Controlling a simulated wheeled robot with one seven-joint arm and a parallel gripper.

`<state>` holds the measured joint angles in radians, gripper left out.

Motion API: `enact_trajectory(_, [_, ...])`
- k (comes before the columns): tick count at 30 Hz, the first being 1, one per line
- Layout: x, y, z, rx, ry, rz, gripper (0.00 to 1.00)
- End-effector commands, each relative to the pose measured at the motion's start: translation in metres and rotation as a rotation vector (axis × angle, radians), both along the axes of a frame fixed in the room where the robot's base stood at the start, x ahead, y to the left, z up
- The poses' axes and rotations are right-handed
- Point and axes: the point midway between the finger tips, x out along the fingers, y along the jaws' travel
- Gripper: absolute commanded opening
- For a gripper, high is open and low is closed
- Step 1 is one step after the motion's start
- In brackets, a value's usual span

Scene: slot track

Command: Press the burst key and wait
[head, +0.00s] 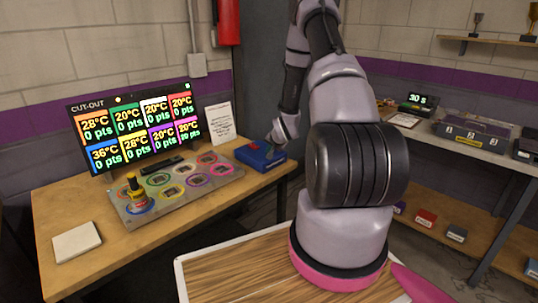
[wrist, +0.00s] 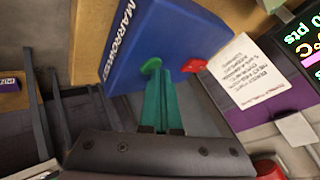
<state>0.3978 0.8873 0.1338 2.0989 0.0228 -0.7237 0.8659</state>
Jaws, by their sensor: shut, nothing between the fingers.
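A blue box (head: 262,155) sits at the right end of the wooden table, below the paper sheet. In the wrist view the blue box (wrist: 165,40) bears white lettering starting "MARROW", a green round key (wrist: 151,65) and a red key (wrist: 194,65). No label reading burst is legible. My gripper (head: 279,136) is over the box in the head view. In the wrist view my green fingers (wrist: 160,82) are shut and empty, their tips right by the green key and partly covering it. I cannot tell whether they touch it.
The CUT-OUT screen (head: 137,126) shows coloured tiles with temperatures and 0 pts each. In front of it, a grey panel (head: 212,186) has coloured rings and a yellow-and-black piece (head: 136,190). A white pad (head: 76,242) lies front left. A timer (head: 416,101) reads 30 s.

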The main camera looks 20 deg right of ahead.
Motion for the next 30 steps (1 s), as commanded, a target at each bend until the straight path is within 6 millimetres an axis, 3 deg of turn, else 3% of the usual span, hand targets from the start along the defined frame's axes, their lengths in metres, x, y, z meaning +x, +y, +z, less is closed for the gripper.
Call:
enact_trajectory(9, [0.0,0.0,0.014,0.0,-0.001,-0.001,0.0])
enact_trajectory(20, [0.0,0.0,0.017,0.0,0.0,0.0,0.0])
enact_trajectory(30, [0.0,0.0,0.047,-0.001,-0.001,0.001,0.0])
